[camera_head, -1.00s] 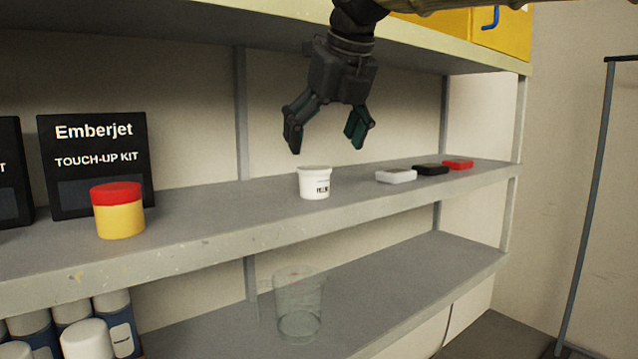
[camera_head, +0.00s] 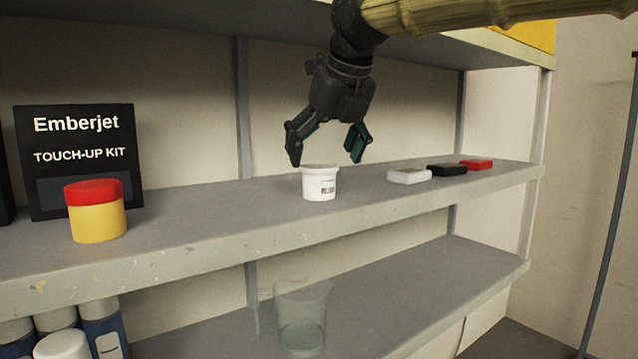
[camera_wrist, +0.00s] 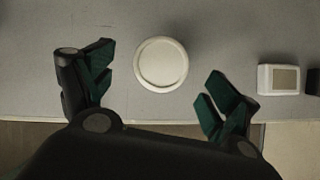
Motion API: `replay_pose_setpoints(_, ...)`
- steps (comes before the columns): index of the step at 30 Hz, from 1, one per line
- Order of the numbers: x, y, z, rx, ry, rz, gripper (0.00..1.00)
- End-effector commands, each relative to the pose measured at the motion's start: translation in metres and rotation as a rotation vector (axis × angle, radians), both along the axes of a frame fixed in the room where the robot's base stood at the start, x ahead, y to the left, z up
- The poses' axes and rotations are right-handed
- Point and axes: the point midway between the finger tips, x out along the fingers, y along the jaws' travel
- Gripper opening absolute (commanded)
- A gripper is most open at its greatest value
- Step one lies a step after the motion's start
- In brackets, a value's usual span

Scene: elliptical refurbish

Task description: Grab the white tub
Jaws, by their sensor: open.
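In the wrist view the round white top of the tub (camera_wrist: 161,64) shows between and a little beyond the fingertips. My gripper (camera_head: 327,158) is open and empty, pointing down just above the tub. Its left finger ends near the tub's left rim and its right finger is above and to the right of it. In the wrist view my gripper (camera_wrist: 165,82) has its fingers spread wide, apart from the tub.
A yellow jar with a red lid (camera_head: 96,212) and a black touch-up kit box (camera_head: 80,160) stand to the left. Small white (camera_head: 409,176), black (camera_head: 447,170) and red (camera_head: 476,164) boxes lie to the right. A clear beaker (camera_head: 302,315) is on the shelf below. Another shelf is overhead.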

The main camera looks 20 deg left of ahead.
Motion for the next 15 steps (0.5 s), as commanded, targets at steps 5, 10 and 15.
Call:
replay_pose_setpoints(5, 0.011, 0.008, -0.021, -0.003, 0.000, -0.002, 0.88)
replay_pose_setpoints(10, 0.019, 0.014, -0.036, -0.002, 0.001, -0.003, 0.88)
replay_pose_setpoints(15, 0.021, 0.016, -0.038, 0.000, 0.001, -0.002, 0.88)
